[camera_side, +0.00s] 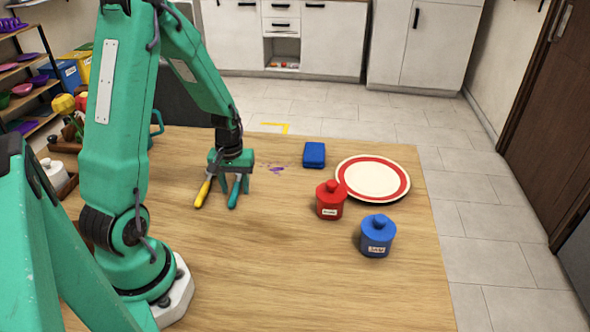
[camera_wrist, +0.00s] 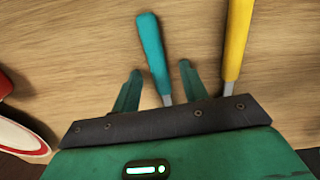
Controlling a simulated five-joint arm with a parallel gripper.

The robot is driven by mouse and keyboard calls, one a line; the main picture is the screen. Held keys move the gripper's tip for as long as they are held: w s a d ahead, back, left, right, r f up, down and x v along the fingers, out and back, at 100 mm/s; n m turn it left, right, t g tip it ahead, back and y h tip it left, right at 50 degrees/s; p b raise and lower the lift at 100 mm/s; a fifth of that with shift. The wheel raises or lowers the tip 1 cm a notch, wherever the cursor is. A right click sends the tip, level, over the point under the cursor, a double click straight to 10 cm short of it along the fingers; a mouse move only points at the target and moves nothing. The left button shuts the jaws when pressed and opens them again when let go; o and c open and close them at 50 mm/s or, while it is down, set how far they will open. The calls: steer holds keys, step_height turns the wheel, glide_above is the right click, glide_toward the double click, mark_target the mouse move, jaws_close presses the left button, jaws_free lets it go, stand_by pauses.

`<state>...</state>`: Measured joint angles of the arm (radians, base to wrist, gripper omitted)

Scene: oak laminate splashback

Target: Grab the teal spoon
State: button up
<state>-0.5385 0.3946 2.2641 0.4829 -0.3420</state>
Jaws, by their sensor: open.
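The teal spoon shows as a teal handle (camera_wrist: 152,52) in the wrist view, lying on the wood table; its other end is hidden under my gripper. In the side view the teal handle (camera_side: 234,194) points toward the camera from below my gripper (camera_side: 231,183). My gripper is open, and it also shows in the wrist view (camera_wrist: 160,67) with one finger on each side of the teal handle. Gaps show between handle and fingers. A yellow-handled utensil (camera_side: 202,194) lies close by, just outside the fingers, and is at the right in the wrist view (camera_wrist: 237,42).
To the right stand a red canister (camera_side: 330,205), a blue canister (camera_side: 377,240) and a red-rimmed white plate (camera_side: 358,193). A blue block (camera_side: 314,154) lies behind them, near a purple stain (camera_side: 277,170). A teal mug (camera_side: 156,129) is at the back left. The table's front middle is clear.

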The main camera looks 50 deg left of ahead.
mark_target(236, 188)
jaws_close()
steer(key=shift+r, duration=0.1)
stand_by(0.4)
steer(key=shift+r, duration=0.65)
step_height(236, 188, up, 3)
steer(key=shift+f, duration=0.1)
steer(key=d+r, duration=0.6)
steer(key=d, duration=0.5)
steer(key=shift+d+r, duration=0.35)
